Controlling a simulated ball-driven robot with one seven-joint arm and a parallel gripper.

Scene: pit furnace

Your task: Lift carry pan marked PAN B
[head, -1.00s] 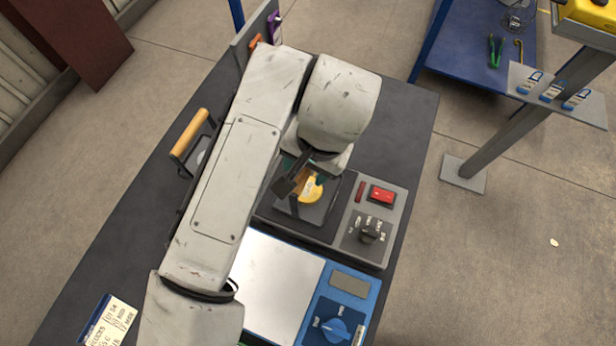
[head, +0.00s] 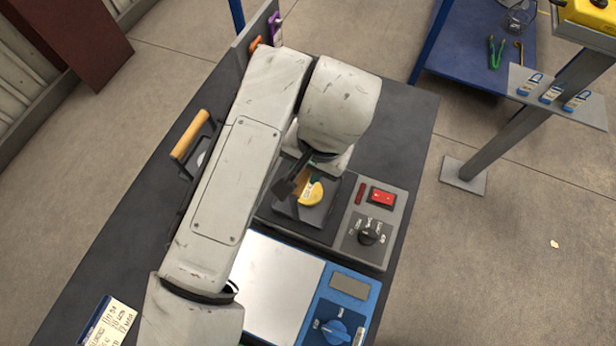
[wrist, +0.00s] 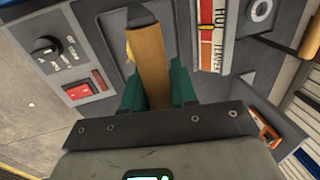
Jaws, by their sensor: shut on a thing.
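A wooden handle (wrist: 148,50) runs between the green fingers of my gripper (wrist: 157,88) in the wrist view, and the fingers are shut on it. In the head view my gripper (head: 300,180) is over a dark square plate on the grey control unit, largely hidden by my arm. A yellow rounded piece with a pale label (head: 311,193) shows beside the handle. I take the handle to be the carry pan's; its body is mostly hidden. I cannot read PAN B anywhere. Whether the pan touches the plate is unclear.
The grey control unit (head: 374,238) has a red switch (head: 382,196) and a black knob (head: 371,233). A blue scale-like unit (head: 345,308) is in front. Another wooden-handled item (head: 190,135) stands left of my arm. A label card (head: 108,322) lies front left. The dark bench (head: 405,115) is clear at back right.

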